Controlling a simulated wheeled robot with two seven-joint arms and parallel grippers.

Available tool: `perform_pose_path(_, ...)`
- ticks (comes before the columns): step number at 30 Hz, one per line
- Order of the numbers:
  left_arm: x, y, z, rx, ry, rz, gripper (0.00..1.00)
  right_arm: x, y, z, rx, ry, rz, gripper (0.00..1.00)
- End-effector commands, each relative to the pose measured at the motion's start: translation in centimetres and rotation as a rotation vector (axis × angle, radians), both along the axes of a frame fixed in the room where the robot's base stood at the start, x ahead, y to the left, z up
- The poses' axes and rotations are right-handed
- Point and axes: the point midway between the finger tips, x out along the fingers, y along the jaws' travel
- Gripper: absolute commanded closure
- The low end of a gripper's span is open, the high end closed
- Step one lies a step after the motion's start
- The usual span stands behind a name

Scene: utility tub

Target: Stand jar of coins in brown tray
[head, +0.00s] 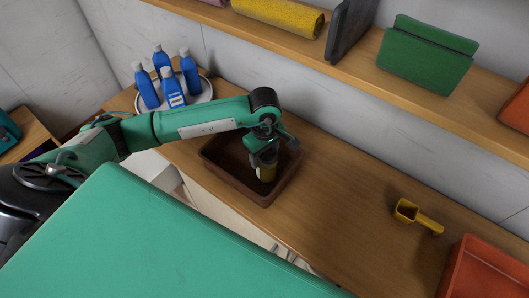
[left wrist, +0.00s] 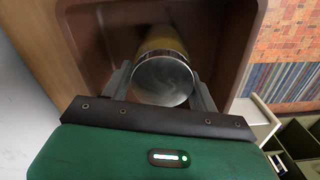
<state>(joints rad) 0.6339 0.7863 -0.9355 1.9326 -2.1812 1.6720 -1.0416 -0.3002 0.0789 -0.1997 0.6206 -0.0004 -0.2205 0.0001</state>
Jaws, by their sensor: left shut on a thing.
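The brown tray (head: 227,183) sits on the wooden counter, and its wall also shows in the left wrist view (left wrist: 85,40). The jar of coins (head: 267,173) is yellowish with a grey metal lid; in the left wrist view the lid (left wrist: 162,81) faces the camera. My left gripper (head: 264,158) reaches down into the tray and is shut on the jar, with a finger on each side of it. The jar looks roughly upright inside the tray walls. I cannot tell whether its base touches the tray floor. My right gripper does not show.
Several blue bottles (head: 169,86) stand on a round white tray at the back left. A yellow scoop (head: 417,216) and a red-orange bin (head: 484,270) are to the right. A shelf (head: 290,47) with a green holder (head: 426,55) runs above. The counter between tray and scoop is clear.

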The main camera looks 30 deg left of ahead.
Motion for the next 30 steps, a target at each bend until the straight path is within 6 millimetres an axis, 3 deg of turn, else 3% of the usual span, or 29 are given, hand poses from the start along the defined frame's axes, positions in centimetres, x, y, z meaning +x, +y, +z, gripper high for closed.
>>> perform_pose_path(5, 0.1, 0.0, -0.3, -0.001, -0.002, 0.0, 0.83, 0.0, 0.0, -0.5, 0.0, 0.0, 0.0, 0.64)
perform_pose_path(6, 0.0, 0.0, -0.3, 0.0, 0.0, 0.0, 0.34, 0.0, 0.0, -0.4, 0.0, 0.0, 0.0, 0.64)
perform_pose_path(9, 0.0, 0.0, -0.2, 0.0, 0.0, 0.0, 0.18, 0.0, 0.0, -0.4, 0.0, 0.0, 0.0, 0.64)
perform_pose_path(22, 0.1, 0.0, 0.5, 0.0, -0.003, 0.0, 0.18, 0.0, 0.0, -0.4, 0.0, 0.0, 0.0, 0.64)
perform_pose_path(30, 0.2, 0.0, 5.8, 0.0, -0.006, -0.001, 0.18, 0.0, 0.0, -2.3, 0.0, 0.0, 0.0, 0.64)
